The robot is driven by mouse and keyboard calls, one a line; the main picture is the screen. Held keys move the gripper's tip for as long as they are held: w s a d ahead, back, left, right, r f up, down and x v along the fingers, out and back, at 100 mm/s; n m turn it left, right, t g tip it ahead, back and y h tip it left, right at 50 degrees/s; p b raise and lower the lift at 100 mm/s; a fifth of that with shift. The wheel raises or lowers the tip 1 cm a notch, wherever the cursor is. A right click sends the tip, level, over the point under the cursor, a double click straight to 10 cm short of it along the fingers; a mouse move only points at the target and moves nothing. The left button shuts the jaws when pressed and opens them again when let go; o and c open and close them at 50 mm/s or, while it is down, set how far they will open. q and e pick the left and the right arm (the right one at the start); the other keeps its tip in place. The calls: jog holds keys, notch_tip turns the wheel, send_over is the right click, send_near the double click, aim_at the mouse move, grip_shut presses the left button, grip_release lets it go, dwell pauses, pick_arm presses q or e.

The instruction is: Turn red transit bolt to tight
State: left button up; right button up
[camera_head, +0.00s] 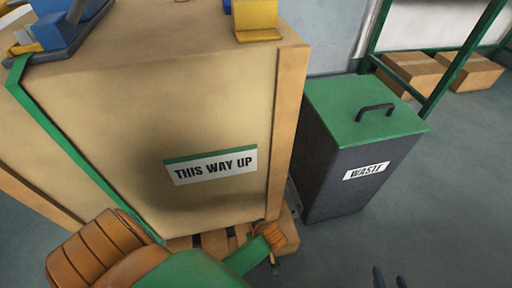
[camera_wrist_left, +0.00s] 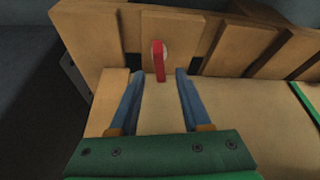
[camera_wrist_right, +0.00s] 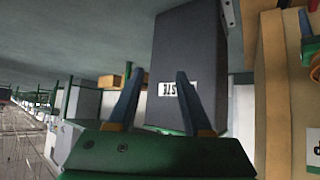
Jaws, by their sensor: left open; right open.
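The red transit bolt (camera_wrist_left: 159,62) shows in the left wrist view as a narrow red handle on a pale round base. It is on a wooden board of the crate (camera_head: 210,110), near its lower edge. My left gripper (camera_wrist_left: 160,74) is open, with its fingers on either side of the bolt's lower end and gaps to both. I cannot tell whether the bolt lies between the fingertips or beyond them. In the head view my left arm hides that area. My right gripper (camera_head: 390,279) is open and empty at the bottom edge of the head view.
A dark waste bin (camera_head: 335,180) with a green lid stands right of the crate; it also fills the middle of the right wrist view (camera_wrist_right: 187,50). Cardboard boxes (camera_head: 413,70) lie by a green rack at the back.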

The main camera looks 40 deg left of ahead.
pick_arm(q)
jog(key=shift+b+x, duration=0.7)
jog(key=shift+x, duration=0.45)
jog(key=shift+f, duration=0.1)
grip_shut()
pick_arm(e)
jog(key=w+a+r+t+y, duration=0.2)
jog(key=w+r+t, duration=0.3)
jog(key=r, duration=0.5)
jog(key=shift+w+a+r+t, duration=0.15)
jog(key=shift+a+r+t, duration=0.1)
jog(key=shift+t, duration=0.65)
